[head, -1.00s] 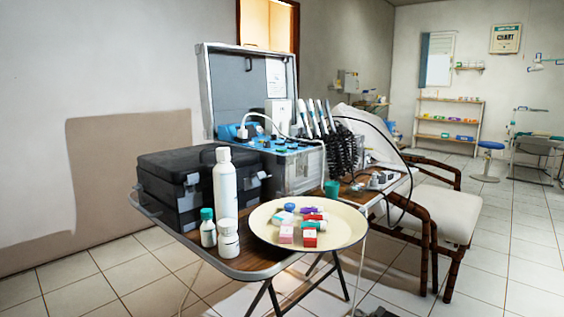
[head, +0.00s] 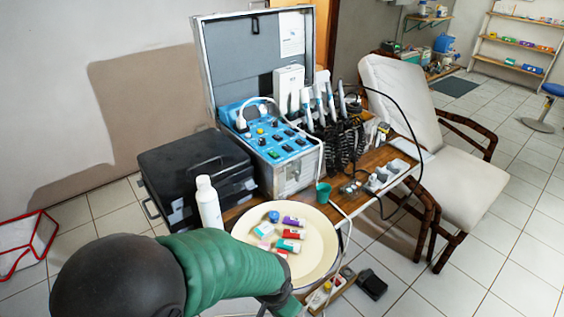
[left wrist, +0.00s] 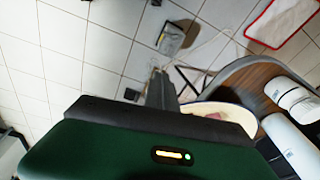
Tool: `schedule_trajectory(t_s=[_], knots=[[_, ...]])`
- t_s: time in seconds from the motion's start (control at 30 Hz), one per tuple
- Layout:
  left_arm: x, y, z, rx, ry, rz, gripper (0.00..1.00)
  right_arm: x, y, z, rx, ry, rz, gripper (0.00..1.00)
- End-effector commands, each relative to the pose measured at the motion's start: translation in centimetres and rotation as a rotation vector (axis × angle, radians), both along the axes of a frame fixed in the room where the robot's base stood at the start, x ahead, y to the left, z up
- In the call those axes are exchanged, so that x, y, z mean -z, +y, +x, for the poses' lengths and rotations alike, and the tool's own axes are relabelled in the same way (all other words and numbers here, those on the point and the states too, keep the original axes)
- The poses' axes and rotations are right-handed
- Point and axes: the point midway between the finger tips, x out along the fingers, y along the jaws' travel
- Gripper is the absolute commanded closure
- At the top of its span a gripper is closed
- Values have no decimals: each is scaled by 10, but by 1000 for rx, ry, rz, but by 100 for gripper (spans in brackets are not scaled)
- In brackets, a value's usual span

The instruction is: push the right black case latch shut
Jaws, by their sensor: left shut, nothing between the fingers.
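The black case (head: 190,160) lies closed on the left end of the folding table in the head view. Its right latch (head: 250,184) is a small grey piece on the front face, close to the blue-topped dental unit. It is too small to tell how far it stands out. The white bottle partly covers the case front near the left latch. My left arm crosses the bottom of the head view, with its hand cut off by the lower edge. My left gripper (left wrist: 160,88) shows in the left wrist view, shut and empty, over the floor beside the table, away from the case.
A white bottle (head: 208,203) stands before the case. A cream tray (head: 322,262) with several small boxes is on the table front. The dental unit (head: 290,172) stands right of the case.

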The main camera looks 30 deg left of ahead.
Motion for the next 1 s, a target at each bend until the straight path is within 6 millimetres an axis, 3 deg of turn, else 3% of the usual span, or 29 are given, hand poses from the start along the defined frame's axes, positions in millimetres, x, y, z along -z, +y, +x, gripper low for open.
schedule_trajectory(t_s=[0.03,0.13,0.2,0.37,0.53,0.6,0.73,0.83,1.0], knots=[[-39,2,3,45,27,26,100,-44,0,0,0,0,0,26],[-67,14,14,186,103,112,100,-84,0,0,0,0,0,26],[-76,33,28,352,201,226,100,-109,0,0,0,0,0,26],[-53,91,75,749,441,550,100,-115,0,0,1,0,0,26],[-41,134,148,1117,682,945,100,-113,0,0,1,1,0,26],[-40,139,176,1228,755,1090,100,-113,0,0,1,0,0,26],[-42,136,212,1352,840,1280,100,-113,0,0,0,0,0,26],[-43,133,224,1388,864,1342,100,-113,0,0,1,0,0,26],[-44,133,225,1392,867,1349,100,-113,0,0,1,0,0,26]])
